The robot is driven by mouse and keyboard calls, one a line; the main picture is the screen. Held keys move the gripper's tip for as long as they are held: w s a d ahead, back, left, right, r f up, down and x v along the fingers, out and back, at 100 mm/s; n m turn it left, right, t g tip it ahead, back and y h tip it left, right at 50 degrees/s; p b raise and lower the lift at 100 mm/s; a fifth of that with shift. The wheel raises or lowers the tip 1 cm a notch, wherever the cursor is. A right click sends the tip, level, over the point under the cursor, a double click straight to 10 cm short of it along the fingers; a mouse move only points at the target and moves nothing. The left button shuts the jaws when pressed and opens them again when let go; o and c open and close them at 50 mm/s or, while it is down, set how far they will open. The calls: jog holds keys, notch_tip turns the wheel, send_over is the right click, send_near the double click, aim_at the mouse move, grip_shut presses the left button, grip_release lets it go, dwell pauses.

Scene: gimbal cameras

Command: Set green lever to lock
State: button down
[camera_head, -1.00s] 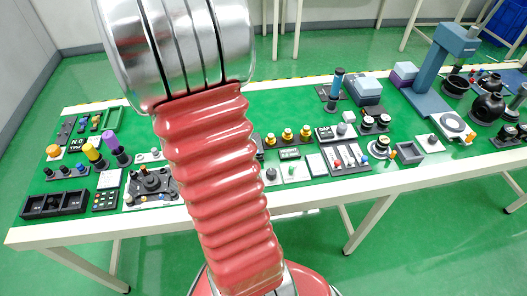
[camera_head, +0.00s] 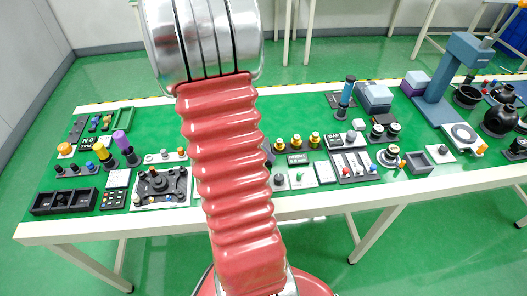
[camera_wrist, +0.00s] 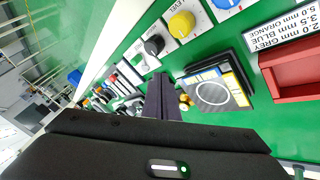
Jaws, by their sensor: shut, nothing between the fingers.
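A small white plate with a green lever (camera_head: 299,177) lies near the front of the table in the head view, just right of my red arm. The lever is too small there to read its setting.
In the wrist view, a black knob (camera_wrist: 155,45), yellow knob (camera_wrist: 182,25), dark box with a ring-marked top (camera_wrist: 213,92) and red tray (camera_wrist: 293,70) are close by. A red-switch panel (camera_head: 353,166) and yellow-topped parts (camera_head: 297,141) surround the lever plate. Open green table lies behind.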

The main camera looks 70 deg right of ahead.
jog(key=x, duration=0.6)
jog(key=s, duration=0.2)
jog(key=shift+s+a, duration=0.25)
jog(key=shift+s, duration=0.15)
jog(key=shift+s+a, duration=0.1)
jog(key=shift+s, duration=0.5)
